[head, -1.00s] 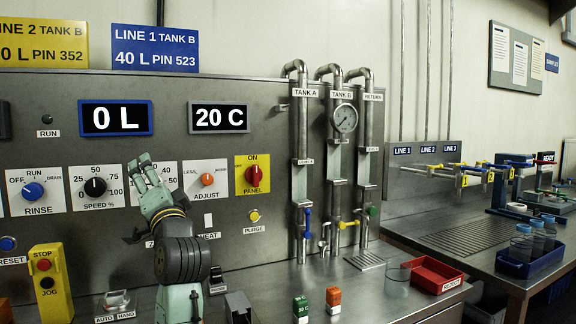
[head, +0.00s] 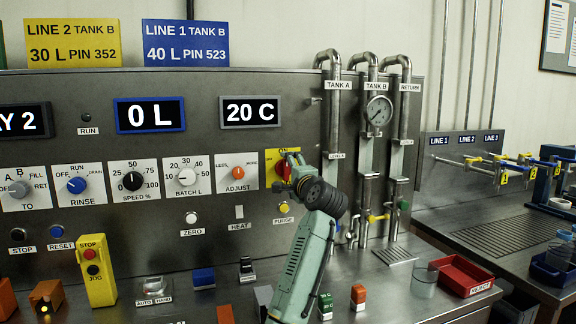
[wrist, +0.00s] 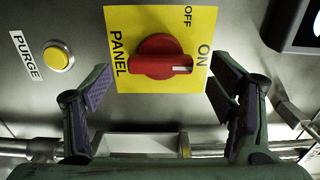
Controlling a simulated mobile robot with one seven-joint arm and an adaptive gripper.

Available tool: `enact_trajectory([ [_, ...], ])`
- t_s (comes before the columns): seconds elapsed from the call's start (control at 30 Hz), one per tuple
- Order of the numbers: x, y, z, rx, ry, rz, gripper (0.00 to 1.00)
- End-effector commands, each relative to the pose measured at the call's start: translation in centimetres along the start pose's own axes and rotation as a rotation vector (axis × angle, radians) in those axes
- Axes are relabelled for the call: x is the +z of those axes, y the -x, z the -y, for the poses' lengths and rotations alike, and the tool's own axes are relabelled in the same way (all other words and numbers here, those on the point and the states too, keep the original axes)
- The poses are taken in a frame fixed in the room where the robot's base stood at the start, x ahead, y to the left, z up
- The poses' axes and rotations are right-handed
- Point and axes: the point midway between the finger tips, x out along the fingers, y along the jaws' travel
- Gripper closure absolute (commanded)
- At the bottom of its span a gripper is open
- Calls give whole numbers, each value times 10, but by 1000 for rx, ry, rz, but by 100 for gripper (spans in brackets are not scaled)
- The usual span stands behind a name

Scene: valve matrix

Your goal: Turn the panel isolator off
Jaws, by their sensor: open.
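The panel isolator is a red rotary knob (wrist: 160,57) on a yellow plate (wrist: 135,22) marked ON, OFF and PANEL. In the wrist view the knob's white mark points right, toward ON. My gripper (wrist: 157,88) is open, its two fingers apart on either side of the plate's lower part, with nothing between them. The knob looks just ahead of the fingertips, and I see no contact. In the head view my gripper (head: 291,168) is in front of the yellow plate (head: 273,161) and partly hides the red knob (head: 283,171).
A yellow purge button (wrist: 57,58) is left of the plate in the wrist view. In the head view the orange adjust knob (head: 238,172) is to the plate's left and the tank pipes (head: 333,110) stand to its right. Small blocks lie on the bench below.

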Motion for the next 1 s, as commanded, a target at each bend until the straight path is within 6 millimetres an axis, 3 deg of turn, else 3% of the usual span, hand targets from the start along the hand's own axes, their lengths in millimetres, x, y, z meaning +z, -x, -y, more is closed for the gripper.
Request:
enact_trajectory([
  [0.2,0,-21,2,-1,1,0,23],
  [0.53,0,-24,0,-2,1,-1,24],
  [1.0,0,-23,0,-1,2,0,55],
])
